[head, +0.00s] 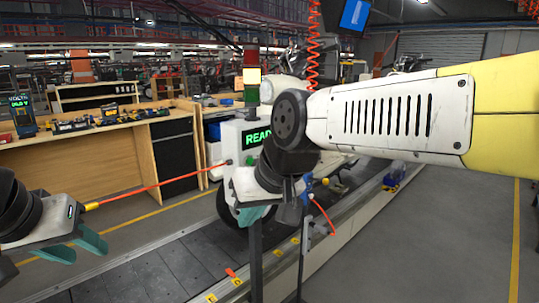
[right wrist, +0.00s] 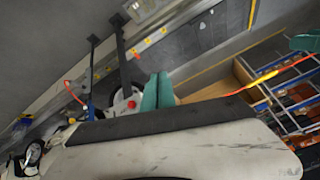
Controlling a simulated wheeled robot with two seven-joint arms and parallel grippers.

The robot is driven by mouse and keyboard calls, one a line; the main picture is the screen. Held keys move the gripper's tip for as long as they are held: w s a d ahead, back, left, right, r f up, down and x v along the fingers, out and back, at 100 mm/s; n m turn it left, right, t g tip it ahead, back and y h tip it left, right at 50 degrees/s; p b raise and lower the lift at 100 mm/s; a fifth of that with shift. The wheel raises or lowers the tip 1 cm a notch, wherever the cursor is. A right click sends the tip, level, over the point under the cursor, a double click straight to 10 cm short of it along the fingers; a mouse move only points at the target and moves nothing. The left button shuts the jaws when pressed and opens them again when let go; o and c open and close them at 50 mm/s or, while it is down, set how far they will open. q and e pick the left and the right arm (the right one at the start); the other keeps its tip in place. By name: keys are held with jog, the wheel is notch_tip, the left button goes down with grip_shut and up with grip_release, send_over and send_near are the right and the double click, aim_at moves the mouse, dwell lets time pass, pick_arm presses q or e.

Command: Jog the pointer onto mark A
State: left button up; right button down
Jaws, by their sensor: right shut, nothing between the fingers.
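The control box (head: 236,139) shows green letters beginning "READ"; my right arm covers the rest of its face. My right gripper (head: 250,216) is in front of the box's lower part, teal fingers together and empty; they also show in the right wrist view (right wrist: 158,88). A red button (right wrist: 131,104) shows beside them there. A small orange-red pointer (head: 231,272) stands at the conveyor rail among yellow marks (head: 237,282); it also shows in the right wrist view (right wrist: 135,53). The letters on the marks are too small to read. My left gripper (head: 78,248) is open and empty at lower left.
The slat conveyor (head: 150,272) runs diagonally below, with a motorcycle partly hidden behind my right arm. A red cable (head: 155,186) with a yellow end stretches from the box towards my left gripper. A wooden bench (head: 90,155) stands at left.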

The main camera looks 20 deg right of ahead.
jog(key=w+d+r+n+h, duration=0.1)
jog(key=w+d+r+n, duration=0.1)
jog(key=w+d+r, duration=0.35)
jog(key=w+d+r+n+h, duration=0.1)
jog(key=w+d+r, duration=0.15)
jog(key=w, duration=0.65)
jog(key=w+d+n+h, duration=0.2)
jog(key=w+d+n, duration=0.2)
jog(key=w+d, duration=1)
jog(key=shift+w+d+r, duration=0.25)
jog(key=shift+w+d, duration=0.1)
jog(key=shift+d, duration=0.1)
jog(key=s+d+x, duration=0.1)
jog(key=x, duration=1.2)
jog(key=shift+s+d+f, duration=0.25)
jog(key=shift+s+f, duration=0.1)
jog(key=shift+s, duration=0.1)
